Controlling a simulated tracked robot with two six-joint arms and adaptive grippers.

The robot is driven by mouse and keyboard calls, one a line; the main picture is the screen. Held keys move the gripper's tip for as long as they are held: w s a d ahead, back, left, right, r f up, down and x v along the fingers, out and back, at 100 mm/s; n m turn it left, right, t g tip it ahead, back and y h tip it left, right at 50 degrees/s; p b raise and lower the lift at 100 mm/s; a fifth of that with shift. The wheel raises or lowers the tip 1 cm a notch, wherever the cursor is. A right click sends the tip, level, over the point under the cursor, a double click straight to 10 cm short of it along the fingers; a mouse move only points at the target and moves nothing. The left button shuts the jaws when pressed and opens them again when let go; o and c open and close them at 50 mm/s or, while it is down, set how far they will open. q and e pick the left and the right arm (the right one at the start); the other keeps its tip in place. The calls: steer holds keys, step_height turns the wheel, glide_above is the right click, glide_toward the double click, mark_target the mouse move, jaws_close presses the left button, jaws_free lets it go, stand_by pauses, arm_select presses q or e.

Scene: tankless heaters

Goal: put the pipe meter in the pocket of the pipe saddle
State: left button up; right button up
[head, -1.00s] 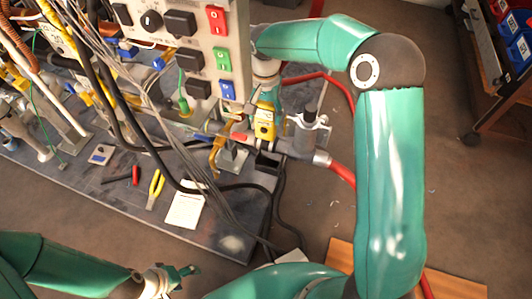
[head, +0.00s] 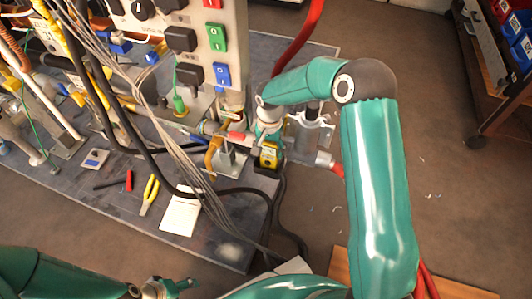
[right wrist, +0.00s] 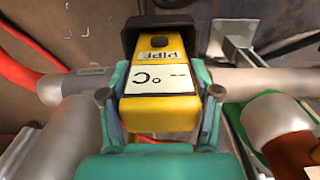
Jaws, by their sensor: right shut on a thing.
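The pipe meter (head: 269,155) is yellow with a small display. My right gripper (head: 268,145) is shut on it. In the right wrist view the meter (right wrist: 158,80) sits between the two fingers, with its PIPE label and °C display facing the camera. The black pocket of the pipe saddle (right wrist: 135,38) frames the meter's far end; in the head view the pocket (head: 264,170) shows just below the meter. How deep the meter sits in it cannot be told. My left gripper (head: 170,287) is at the bottom edge, apart from these things; its finger opening is unclear.
A grey pipe (right wrist: 255,82) runs beside the meter. A control panel (head: 208,45) with coloured switches stands left of my right arm, with hanging cables. Pliers (head: 149,194) and a paper sheet (head: 180,211) lie on the grey bench.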

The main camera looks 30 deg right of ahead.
steer(key=shift+f, duration=0.2)
steer(key=o, duration=1.3)
steer(key=shift+o, duration=0.2)
step_height(320, 180, up, 12)
steer(key=p, duration=0.4)
steer(key=shift+d, duration=0.1)
